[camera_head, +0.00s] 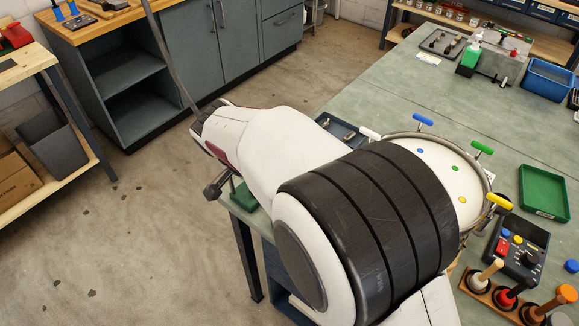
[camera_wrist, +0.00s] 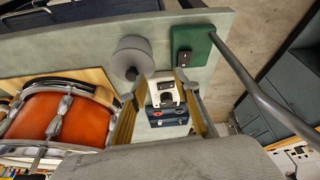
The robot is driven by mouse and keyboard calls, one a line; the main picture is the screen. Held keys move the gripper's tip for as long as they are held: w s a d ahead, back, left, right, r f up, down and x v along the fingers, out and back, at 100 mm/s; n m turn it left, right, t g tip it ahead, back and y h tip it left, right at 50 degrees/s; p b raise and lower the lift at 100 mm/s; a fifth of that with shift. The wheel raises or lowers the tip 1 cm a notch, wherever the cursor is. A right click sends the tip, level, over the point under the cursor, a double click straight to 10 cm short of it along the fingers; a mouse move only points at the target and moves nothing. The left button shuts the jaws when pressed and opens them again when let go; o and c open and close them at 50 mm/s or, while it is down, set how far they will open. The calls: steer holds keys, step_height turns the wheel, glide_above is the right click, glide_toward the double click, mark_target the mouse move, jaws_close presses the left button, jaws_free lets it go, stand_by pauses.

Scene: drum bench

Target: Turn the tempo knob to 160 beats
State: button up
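A dark control box (camera_head: 516,246) sits on the bench right of the drum in the head view. My gripper is hidden behind my arm in the head view. In the wrist view, the two fingers of my gripper (camera_wrist: 160,84) stand apart with nothing held between them. The control box is not clearly identifiable in the wrist view.
The drum (camera_head: 432,160) with coloured T-handles stands between my arm and the box. A mallet rack (camera_head: 490,297) lies in front of the box and a green tray (camera_head: 543,192) behind it. A green-based stand (camera_wrist: 193,45) with a long rod is near my gripper.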

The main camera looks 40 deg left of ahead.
steer(key=w+d+r+n+g+y, duration=0.1)
steer(key=w+r+n+g+y, duration=0.1)
steer(key=w+n, duration=0.9)
steer(key=shift+w+d+r+n+y, duration=0.2)
steer(key=shift+w+r+n+y, duration=0.15)
steer(key=shift+w+y, duration=0.4)
steer(key=shift+f, duration=0.1)
stand_by(0.4)
steer(key=shift+x, duration=3.8)
steer(key=c, duration=0.8)
